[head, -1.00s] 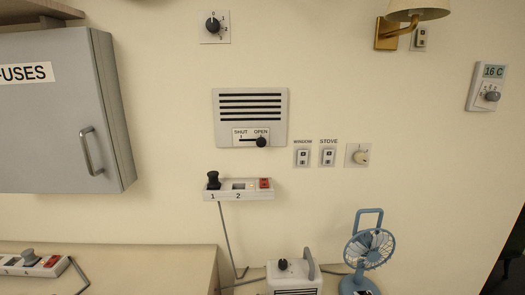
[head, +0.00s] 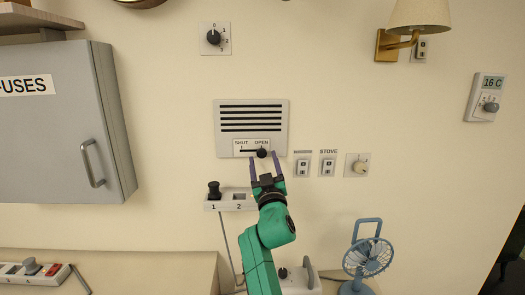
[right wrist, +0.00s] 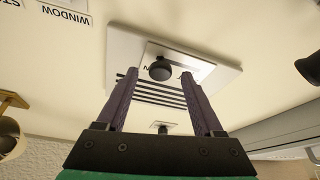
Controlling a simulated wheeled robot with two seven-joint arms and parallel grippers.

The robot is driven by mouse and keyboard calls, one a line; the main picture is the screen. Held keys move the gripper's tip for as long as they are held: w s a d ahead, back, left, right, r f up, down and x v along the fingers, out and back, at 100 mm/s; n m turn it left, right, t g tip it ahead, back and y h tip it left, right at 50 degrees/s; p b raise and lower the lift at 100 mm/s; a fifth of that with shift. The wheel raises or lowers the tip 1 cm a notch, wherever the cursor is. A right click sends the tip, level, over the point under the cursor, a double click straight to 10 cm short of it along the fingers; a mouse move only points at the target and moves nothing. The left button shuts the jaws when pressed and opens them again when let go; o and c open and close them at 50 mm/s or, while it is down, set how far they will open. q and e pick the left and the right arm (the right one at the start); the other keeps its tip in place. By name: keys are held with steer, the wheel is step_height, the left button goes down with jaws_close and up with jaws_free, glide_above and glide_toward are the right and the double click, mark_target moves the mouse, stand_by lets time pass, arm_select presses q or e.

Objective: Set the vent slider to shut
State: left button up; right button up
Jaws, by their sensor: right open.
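The vent (head: 281,115) is a grey wall panel with dark slots and a slider plate at its bottom marked SHUT on the left and OPEN on the right. Its black slider knob (head: 262,153) is at the OPEN end. My right gripper (head: 264,158) is open, with its two purple fingers pointing up toward the panel, one on each side of the knob. In the right wrist view, which is upside down, the knob (right wrist: 160,70) shows between the open fingertips, with no visible contact. My left gripper is not in view.
Below the vent is a power strip (head: 225,205) with a black plug, partly behind my arm. Right of the vent are the window switch (head: 303,167), stove switch (head: 328,167) and a dial (head: 358,166). A fuse box (head: 55,125) is at left, a blue fan (head: 369,255) below right.

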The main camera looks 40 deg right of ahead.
steer(key=shift+x, duration=1.05)
steer(key=shift+f, duration=0.1)
steer(key=shift+c, duration=0.3)
jaws_close()
steer(key=shift+a, duration=0.1)
